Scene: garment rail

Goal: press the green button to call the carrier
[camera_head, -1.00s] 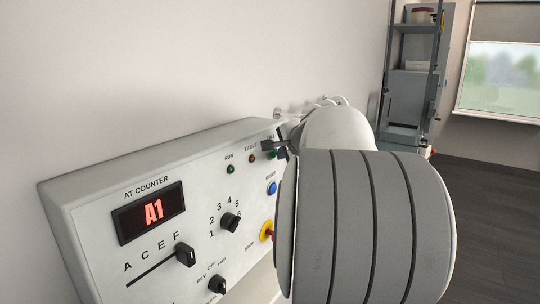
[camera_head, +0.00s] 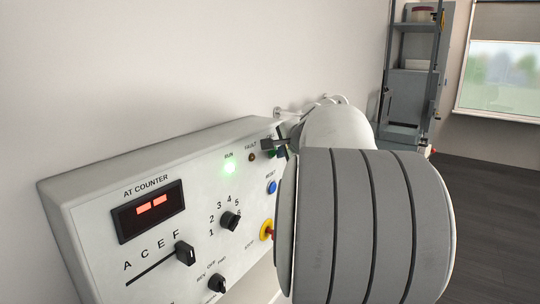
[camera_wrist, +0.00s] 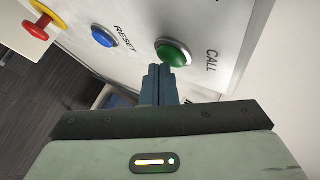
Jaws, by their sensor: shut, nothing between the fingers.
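The green button (camera_wrist: 173,53), labelled CALL, is on the white control panel (camera_head: 90,205). In the wrist view my gripper (camera_wrist: 160,72) is shut and empty, with its fingertips at the button's lower edge; they look to be touching it. In the head view my gripper (camera_head: 284,146) is at the panel's far right end, and the green button is mostly hidden behind it. The AT COUNTER display (camera_head: 148,211) shows two red dashes.
The blue RESET button (camera_wrist: 104,37) and the red stop knob on yellow (camera_wrist: 36,30) are beside the green button. The panel also has a slider (camera_head: 185,253) and black rotary knobs (camera_head: 230,220). A grey shelf frame (camera_head: 408,85) stands at the back right.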

